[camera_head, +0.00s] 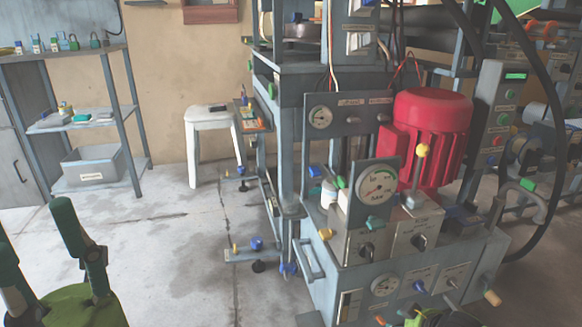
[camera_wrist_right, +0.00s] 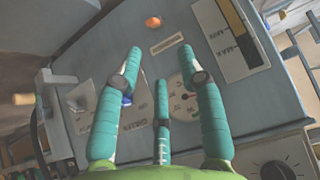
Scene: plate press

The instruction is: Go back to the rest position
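My left gripper (camera_head: 36,225) is at the lower left of the head view, with green fingers apart and nothing between them. My right gripper (camera_wrist_right: 160,62) shows in the right wrist view with its three teal fingers spread and empty. It faces the grey panel (camera_wrist_right: 85,38) of the press, which carries a round gauge (camera_wrist_right: 187,88) and an orange button (camera_wrist_right: 153,22). I cannot tell whether the fingers touch the panel. In the head view only a bit of green at the bottom edge may be this gripper. The press (camera_head: 345,255) fills the right half.
The press bears a red motor (camera_head: 428,125), a yellow-knobbed lever (camera_head: 422,151), a large gauge (camera_head: 377,185) and knobs that stick out. A white stool (camera_head: 208,118) and a shelf (camera_head: 85,122) with a grey bin (camera_head: 90,165) stand behind. Floor (camera_head: 165,240) is clear between.

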